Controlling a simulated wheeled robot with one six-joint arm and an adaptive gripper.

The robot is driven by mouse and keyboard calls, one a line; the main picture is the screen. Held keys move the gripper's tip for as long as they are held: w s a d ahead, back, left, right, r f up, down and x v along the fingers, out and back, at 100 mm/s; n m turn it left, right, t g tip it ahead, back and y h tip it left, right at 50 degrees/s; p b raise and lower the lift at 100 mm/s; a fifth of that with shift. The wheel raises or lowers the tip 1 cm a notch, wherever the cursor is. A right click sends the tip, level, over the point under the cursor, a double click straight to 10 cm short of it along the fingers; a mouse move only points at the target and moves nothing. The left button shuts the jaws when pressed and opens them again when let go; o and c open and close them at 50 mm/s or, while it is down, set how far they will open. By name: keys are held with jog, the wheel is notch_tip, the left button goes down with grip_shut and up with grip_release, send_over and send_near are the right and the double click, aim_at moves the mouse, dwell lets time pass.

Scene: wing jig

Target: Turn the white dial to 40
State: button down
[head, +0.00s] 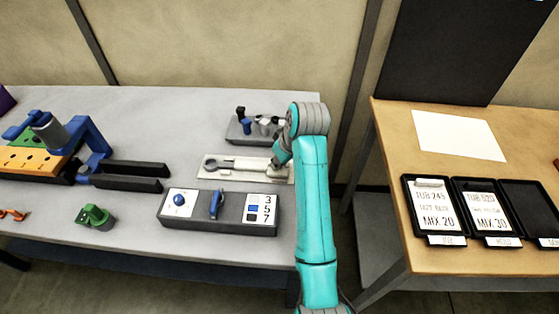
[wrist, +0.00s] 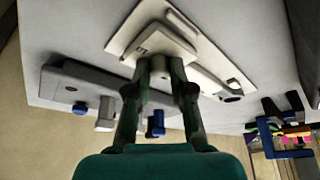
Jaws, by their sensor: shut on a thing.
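My gripper (head: 281,157) is at the right end of a flat off-white plate (head: 207,173) on the grey table. In the wrist view my gripper (wrist: 163,72) is shut on a pale block-like piece (wrist: 165,42) that stands on this plate. The plate also shows in the wrist view (wrist: 122,38). I cannot tell whether the gripped piece is the white dial. No scale or number 40 is readable, and my arm hides part of the piece in the head view.
Behind the plate is a grey box (head: 240,137) with blue and pale knobs. In front is a dark grey box (head: 230,222) with a blue knob, a blue lever and numbers. A blue clamp (head: 92,140) stands left. Black trays (head: 412,215) lie on the right table.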

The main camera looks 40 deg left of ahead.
dwell(0.3)
jog(key=c, duration=1.3)
grip_release()
jog(key=v, duration=0.7)
jog(key=shift+d+r, duration=0.1)
jog(key=shift+r, duration=0.05)
jog(key=shift+w, duration=0.1)
